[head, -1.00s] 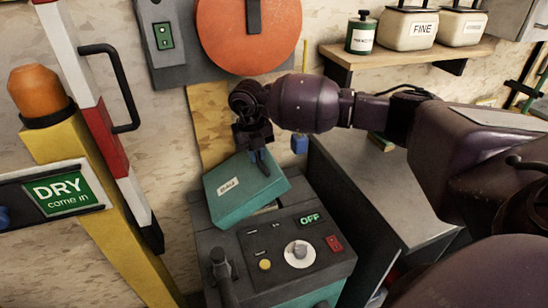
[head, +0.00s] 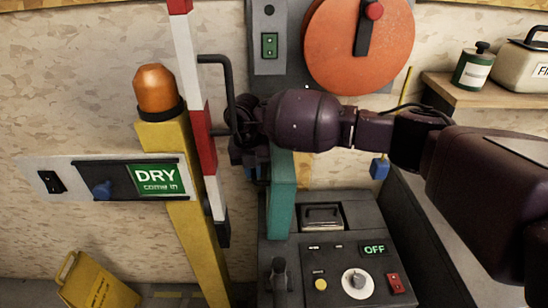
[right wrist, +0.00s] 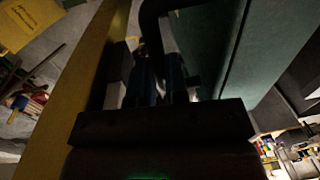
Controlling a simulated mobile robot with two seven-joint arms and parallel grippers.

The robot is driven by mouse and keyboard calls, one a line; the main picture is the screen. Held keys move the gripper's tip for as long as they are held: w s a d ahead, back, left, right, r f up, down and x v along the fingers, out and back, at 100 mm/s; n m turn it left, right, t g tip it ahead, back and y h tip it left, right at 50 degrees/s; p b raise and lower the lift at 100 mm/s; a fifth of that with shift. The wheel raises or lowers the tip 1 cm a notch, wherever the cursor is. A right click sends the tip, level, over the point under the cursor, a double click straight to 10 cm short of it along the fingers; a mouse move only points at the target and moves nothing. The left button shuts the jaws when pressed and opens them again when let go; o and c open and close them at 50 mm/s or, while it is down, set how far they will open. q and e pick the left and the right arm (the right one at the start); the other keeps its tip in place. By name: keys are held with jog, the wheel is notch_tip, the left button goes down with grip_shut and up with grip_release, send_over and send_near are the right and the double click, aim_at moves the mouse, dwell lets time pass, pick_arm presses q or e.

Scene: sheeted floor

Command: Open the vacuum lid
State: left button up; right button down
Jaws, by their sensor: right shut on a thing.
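The teal vacuum lid (head: 282,200) stands up on edge at the left side of the dark grey vacuum unit (head: 340,245). An opening with a metallic part (head: 322,216) shows in the top of the unit. My right gripper (head: 252,165) is at the upper left of the lid, beside the striped barrier, and is shut on the lid; the contact is mostly hidden behind my arm. In the right wrist view the fingers (right wrist: 160,85) are dark, with the teal lid face close on the right. My left gripper is not in view.
A red-and-white barrier arm with a black handle (head: 222,85) and a yellow post (head: 197,245) with an orange lamp (head: 157,90) stand close to the left of my gripper. The unit's panel has a knob (head: 356,282) and an OFF display (head: 374,250).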

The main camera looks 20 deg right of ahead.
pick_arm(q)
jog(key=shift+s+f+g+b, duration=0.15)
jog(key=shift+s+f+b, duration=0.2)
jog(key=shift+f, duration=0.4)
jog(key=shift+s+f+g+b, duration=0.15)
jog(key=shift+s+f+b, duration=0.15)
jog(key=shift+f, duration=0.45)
pick_arm(e)
jog(key=w+a+f, duration=0.1)
jog(key=a+f, duration=0.2)
jog(key=a, duration=0.2)
jog(key=shift+f, duration=0.25)
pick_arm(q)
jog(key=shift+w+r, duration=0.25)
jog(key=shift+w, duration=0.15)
pick_arm(e)
jog(key=shift+r, duration=0.1)
jog(key=c, duration=1.1)
grip_release()
jog(key=shift+w, duration=0.1)
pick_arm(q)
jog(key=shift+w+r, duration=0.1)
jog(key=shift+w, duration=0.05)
pick_arm(e)
jog(key=shift+r, duration=0.1)
jog(key=shift+r, duration=0.1)
